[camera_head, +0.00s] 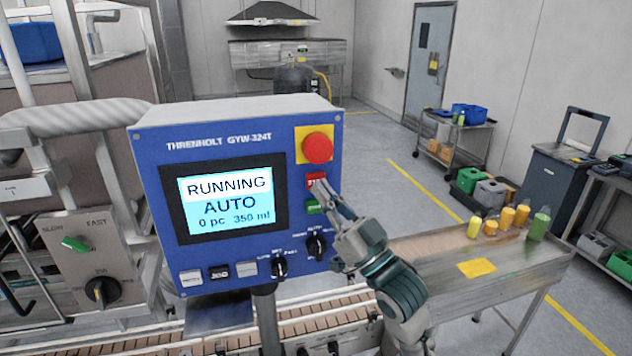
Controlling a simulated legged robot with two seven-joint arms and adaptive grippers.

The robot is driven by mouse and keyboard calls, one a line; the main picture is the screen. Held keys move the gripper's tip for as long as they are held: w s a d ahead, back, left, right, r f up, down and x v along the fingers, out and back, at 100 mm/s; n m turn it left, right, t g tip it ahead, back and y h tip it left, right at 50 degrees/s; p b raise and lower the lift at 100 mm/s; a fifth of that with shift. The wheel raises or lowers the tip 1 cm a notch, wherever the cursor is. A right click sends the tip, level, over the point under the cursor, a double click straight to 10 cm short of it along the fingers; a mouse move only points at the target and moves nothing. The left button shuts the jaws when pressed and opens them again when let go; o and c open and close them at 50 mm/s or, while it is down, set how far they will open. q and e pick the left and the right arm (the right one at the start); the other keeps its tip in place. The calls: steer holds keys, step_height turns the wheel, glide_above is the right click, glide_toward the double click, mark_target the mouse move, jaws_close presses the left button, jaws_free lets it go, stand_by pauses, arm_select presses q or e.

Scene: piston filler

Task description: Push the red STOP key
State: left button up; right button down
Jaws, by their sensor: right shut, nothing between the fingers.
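The red STOP key (316,181) is a small square key on the right side of the blue control panel (152,190). A green key (314,207) sits just below it, and a large red mushroom button (317,147) on a yellow plate sits above. My right gripper (322,188) is shut and empty, its fingertips in front of the lower right part of the red key; I cannot tell whether they touch it. The screen (224,203) reads RUNNING, AUTO, 0 pc, 350 ml. My left gripper is not in view.
Two black selector knobs (280,265) (317,245) and several small keys line the panel's lower part. A conveyor (310,322) runs beneath. A steel table (520,262) with several bottles stands to the right. A grey plate with a SLOW/FAST switch (76,244) is at left.

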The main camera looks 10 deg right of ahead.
steer(key=shift+w+r, duration=0.1)
steer(key=shift+w, duration=0.05)
stand_by(0.8)
steer(key=shift+w, duration=0.25)
steer(key=shift+w+p, duration=0.4)
stand_by(0.6)
steer(key=shift+s, duration=0.85)
steer(key=s+p, duration=0.1)
steer(key=s, duration=0.4)
stand_by(0.4)
